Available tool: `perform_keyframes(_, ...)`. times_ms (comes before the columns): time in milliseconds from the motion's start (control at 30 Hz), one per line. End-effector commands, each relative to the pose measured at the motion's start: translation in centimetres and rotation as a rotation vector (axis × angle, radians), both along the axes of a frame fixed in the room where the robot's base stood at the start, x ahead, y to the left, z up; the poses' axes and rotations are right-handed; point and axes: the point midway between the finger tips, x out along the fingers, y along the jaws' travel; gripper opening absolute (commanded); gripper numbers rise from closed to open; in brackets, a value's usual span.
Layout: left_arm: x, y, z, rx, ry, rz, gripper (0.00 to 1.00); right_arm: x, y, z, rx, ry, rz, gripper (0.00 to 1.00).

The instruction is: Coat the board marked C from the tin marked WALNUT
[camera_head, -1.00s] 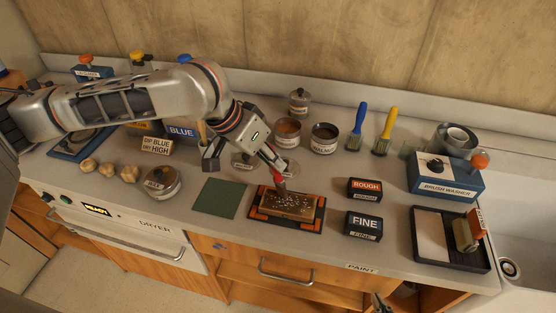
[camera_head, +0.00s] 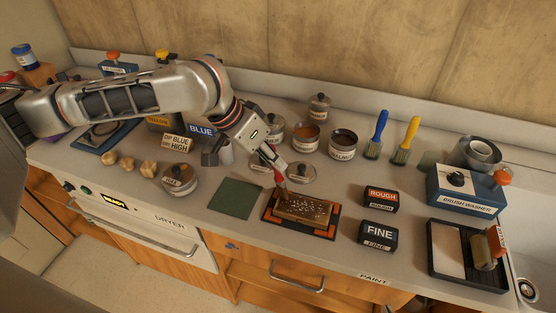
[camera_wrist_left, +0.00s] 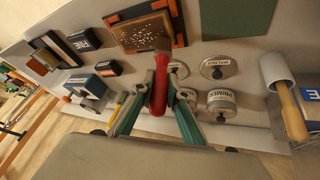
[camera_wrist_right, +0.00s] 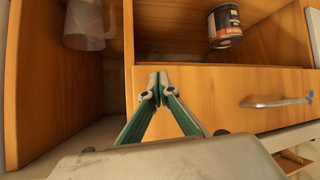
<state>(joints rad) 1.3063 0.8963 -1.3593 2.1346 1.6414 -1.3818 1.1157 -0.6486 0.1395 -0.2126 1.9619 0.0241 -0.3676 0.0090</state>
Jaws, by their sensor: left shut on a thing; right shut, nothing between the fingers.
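The board (camera_head: 302,211) lies flat in an orange and black holder (camera_head: 331,226); its top is brown with many pale specks. I cannot read a C on it. My left gripper (camera_head: 280,176) is shut on a red-handled brush (camera_wrist_left: 159,85). Its bristles (camera_wrist_left: 164,44) point down at one end of the board; I cannot tell whether they touch. The tin marked WALNUT (camera_head: 342,146) stands open behind the board, with dark contents. My right gripper (camera_wrist_right: 157,86) is shut and empty before a wooden drawer front.
Tin lids (camera_head: 301,173) lie between board and tins. ROUGH (camera_head: 381,198) and FINE (camera_head: 378,235) blocks stand right of the board. A green mat (camera_head: 235,198) lies to its left. Blue (camera_head: 377,134) and yellow (camera_head: 406,139) brushes stand behind. The brush washer (camera_head: 467,193) is at the right.

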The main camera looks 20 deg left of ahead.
Motion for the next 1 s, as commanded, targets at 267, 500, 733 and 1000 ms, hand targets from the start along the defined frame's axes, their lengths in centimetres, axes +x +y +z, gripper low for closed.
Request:
perform_keyframes(267, 0.0, 0.7, 0.0, -0.001, 0.0, 0.0, 0.0, 0.0, 0.0, 0.0, 0.0, 0.0, 0.0, 0.0)
perform_keyframes(500, 0.0, -0.6, -0.1, 0.0, 0.0, -0.001, 0.0, 0.0, 0.0, 0.0, 0.0, 0.0, 0.0, 0.0)
perform_keyframes(733, -0.1, -1.4, -0.1, -0.001, 0.001, -0.002, 0.0, 0.0, 0.0, 0.0, 0.0, 0.0, 0.0, 0.0)
perform_keyframes(1000, -0.1, -2.5, 0.0, 0.0, 0.001, -0.001, 0.0, 0.0, 0.0, 0.0, 0.0, 0.0, 0.0, 0.0)
